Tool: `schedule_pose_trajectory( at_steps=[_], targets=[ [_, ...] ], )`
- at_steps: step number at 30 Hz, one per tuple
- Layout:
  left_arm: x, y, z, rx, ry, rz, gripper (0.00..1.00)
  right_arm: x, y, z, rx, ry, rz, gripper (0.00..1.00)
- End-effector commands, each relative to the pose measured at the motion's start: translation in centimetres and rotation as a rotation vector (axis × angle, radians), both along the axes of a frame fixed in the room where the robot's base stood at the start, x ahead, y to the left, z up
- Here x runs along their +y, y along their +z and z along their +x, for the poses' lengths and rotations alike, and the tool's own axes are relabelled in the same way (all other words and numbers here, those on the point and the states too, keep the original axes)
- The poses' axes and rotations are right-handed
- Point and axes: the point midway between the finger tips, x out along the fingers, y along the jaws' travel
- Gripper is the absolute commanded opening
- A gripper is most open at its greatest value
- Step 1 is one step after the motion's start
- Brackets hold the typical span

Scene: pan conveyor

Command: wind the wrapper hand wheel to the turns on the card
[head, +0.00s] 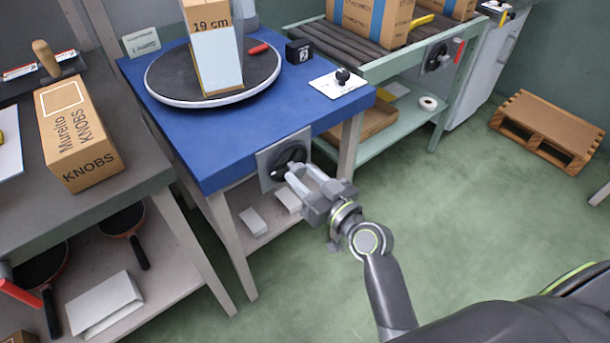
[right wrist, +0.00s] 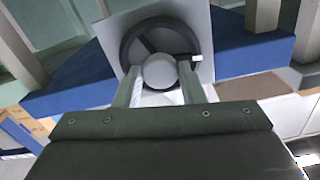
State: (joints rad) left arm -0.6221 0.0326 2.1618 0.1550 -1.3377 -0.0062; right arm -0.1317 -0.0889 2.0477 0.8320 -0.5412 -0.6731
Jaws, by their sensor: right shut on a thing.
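The hand wheel (head: 287,161) is a dark ring on a pale square plate at the front edge of the blue wrapper table (head: 225,140). It also shows in the right wrist view (right wrist: 132,47), with dark spokes and a small white mark on its right rim. My right gripper (head: 303,176) is at the wheel, its fingers shut on a grey round knob (right wrist: 160,71) in front of the wheel. A black block with a white figure, seemingly 2 (head: 299,51), stands on the table. My left gripper is not in view.
A round turntable (head: 165,84) on the table bears a tall 19 cm carton (head: 216,55). A white plate with a black knob (head: 340,82) is at the table's right corner. A KNOBS box (head: 78,135) is on the left bench. Green floor at right is clear up to a pallet (head: 548,125).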

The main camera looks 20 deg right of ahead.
Motion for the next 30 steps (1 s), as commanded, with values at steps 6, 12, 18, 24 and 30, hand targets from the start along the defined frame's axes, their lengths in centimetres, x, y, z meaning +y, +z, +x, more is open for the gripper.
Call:
schedule_pose_trajectory(
  at_steps=[6, 12, 18, 24, 30],
  targets=[
    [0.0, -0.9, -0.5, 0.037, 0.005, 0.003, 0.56, 0.0, 0.0, 0.0, 0.058, -0.001, 0.157, 0.13],
    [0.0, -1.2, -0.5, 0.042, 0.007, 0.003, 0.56, 0.0, 0.0, 0.0, 0.067, 0.000, 0.183, 0.13],
    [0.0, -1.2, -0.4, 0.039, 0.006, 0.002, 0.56, 0.0, 0.0, 0.0, 0.066, -0.001, 0.181, 0.39],
    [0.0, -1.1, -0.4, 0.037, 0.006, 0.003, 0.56, 0.0, 0.0, 0.0, 0.066, 0.000, 0.180, 0.58],
    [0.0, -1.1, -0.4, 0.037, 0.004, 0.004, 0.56, 0.0, 0.0, 0.0, 0.066, 0.000, 0.180, 0.58]
  ],
)
